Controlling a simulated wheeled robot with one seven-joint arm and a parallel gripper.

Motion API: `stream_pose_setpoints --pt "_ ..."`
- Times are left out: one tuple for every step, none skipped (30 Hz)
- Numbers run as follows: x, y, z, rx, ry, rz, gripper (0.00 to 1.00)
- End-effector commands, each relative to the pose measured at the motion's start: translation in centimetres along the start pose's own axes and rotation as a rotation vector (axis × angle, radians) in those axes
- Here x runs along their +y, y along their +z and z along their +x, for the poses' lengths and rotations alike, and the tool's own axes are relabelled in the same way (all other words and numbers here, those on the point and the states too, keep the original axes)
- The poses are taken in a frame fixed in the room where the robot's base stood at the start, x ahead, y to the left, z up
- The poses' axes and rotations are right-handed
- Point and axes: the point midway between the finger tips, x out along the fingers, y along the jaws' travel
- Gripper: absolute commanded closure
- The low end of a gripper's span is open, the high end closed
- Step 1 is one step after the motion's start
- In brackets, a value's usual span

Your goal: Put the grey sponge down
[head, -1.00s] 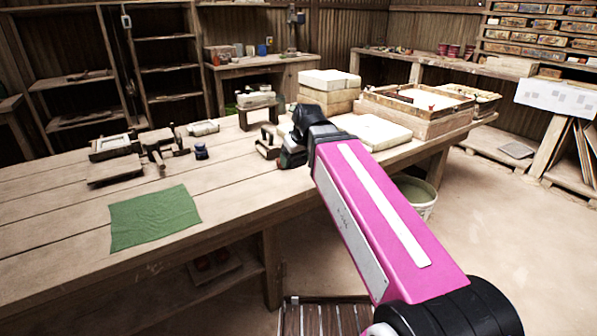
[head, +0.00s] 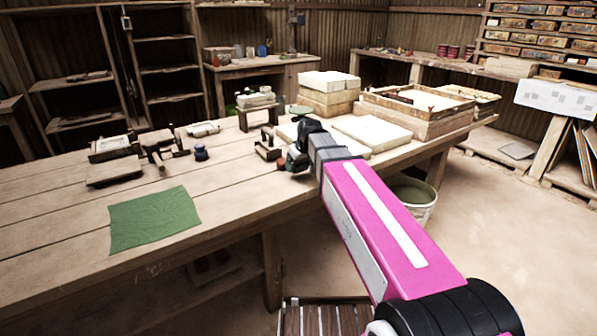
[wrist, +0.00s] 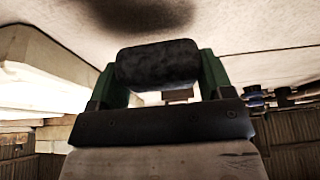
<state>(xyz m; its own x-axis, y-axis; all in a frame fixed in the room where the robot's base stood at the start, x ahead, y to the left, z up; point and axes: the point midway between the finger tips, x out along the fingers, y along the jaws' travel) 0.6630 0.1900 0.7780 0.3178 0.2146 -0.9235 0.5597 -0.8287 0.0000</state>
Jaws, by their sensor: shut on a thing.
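The grey sponge (wrist: 157,64) shows in the wrist view as a dark, rounded, speckled block. It sits across the green fingers of my gripper (wrist: 158,72), which is shut on it. A dark shadow lies on the pale surface beyond the sponge; I cannot tell whether they touch. In the head view my gripper (head: 297,160) is over the right part of the workbench (head: 60,220), beside the pale slabs. The sponge cannot be made out there.
Pale slabs (head: 372,133) lie right of my gripper, with stacked blocks (head: 328,100) and a wooden-framed tray (head: 420,100) behind. A small stand (head: 258,115) and tools (head: 160,150) are left. A green cloth (head: 153,219) lies at front left; bare bench surrounds it.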

Motion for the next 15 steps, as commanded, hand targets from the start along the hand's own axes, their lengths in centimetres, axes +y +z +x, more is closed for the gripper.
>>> stream_pose_setpoints --pt "0.0 0.3 0.7 -0.002 -0.001 0.000 0.52" --pt "0.0 0.5 1.1 -0.002 -0.001 0.000 0.52" --pt "0.0 0.7 1.5 -0.001 -0.001 0.001 0.52" --pt "0.0 0.8 1.8 -0.001 -0.001 0.001 0.52" --pt "0.0 0.9 2.1 -0.001 -0.001 0.000 0.52" --pt "0.0 1.0 2.4 -0.001 -0.001 0.001 0.52" --pt "0.0 1.1 2.5 -0.001 0.000 0.000 0.52" --pt "0.0 1.1 2.6 0.000 0.000 0.000 0.52" --pt "0.0 1.1 2.6 0.000 0.000 0.000 0.52" --pt "0.0 1.1 2.6 0.000 0.000 0.000 0.52" --pt "0.0 1.1 2.5 0.000 0.000 0.000 0.52" --pt "0.0 1.1 2.5 0.000 0.000 0.000 0.52" --pt "0.0 1.1 2.5 0.000 0.000 0.000 0.52" --pt "0.0 1.1 2.5 0.000 0.000 0.000 0.52" --pt "0.0 1.1 2.6 0.000 0.000 0.000 0.52"
